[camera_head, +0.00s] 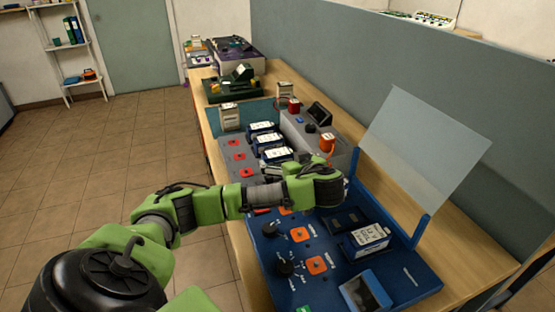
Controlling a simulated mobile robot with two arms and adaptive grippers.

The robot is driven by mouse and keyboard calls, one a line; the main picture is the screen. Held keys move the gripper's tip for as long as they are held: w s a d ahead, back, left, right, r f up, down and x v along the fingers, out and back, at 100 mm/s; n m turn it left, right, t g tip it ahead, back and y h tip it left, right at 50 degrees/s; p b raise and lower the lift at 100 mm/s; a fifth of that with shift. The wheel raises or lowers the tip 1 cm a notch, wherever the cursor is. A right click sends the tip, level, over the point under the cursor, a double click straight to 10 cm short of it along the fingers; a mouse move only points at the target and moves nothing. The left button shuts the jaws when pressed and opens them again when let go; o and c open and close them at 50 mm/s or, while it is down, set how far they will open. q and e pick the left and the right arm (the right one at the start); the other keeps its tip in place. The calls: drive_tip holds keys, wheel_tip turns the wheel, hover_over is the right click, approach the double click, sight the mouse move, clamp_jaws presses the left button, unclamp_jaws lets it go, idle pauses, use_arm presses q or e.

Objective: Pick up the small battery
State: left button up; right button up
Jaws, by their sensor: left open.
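Several blue boxes with white labelled tops, which look like batteries, are in view. One battery (368,238) lies on the blue panel unit at the lower right. Others (274,153) lie in a row on the grey unit further back. I cannot tell which one is the small battery. My left arm reaches in from the left over the bench. Its gripper (322,190) is at the arm's end, above the far edge of the blue panel, up and left of the nearest battery and apart from it. The fingers are mostly hidden by the wrist; it is open. My right gripper is not in view.
The blue panel (400,289) has black knobs, orange squares and an upright clear shield (424,145) behind it. A grey partition (350,65) runs along the bench. Tiled floor at left is free.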

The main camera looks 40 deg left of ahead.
sight(280, 156)
use_arm(q)
drive_tip(key=p+x, duration=0.1)
drive_tip(key=x, duration=0.4)
drive_tip(key=shift+a, duration=0.1)
drive_tip(key=c, duration=1.5)
drive_tip(key=shift+r, duration=0.1)
drive_tip(key=shift+c, duration=1.1)
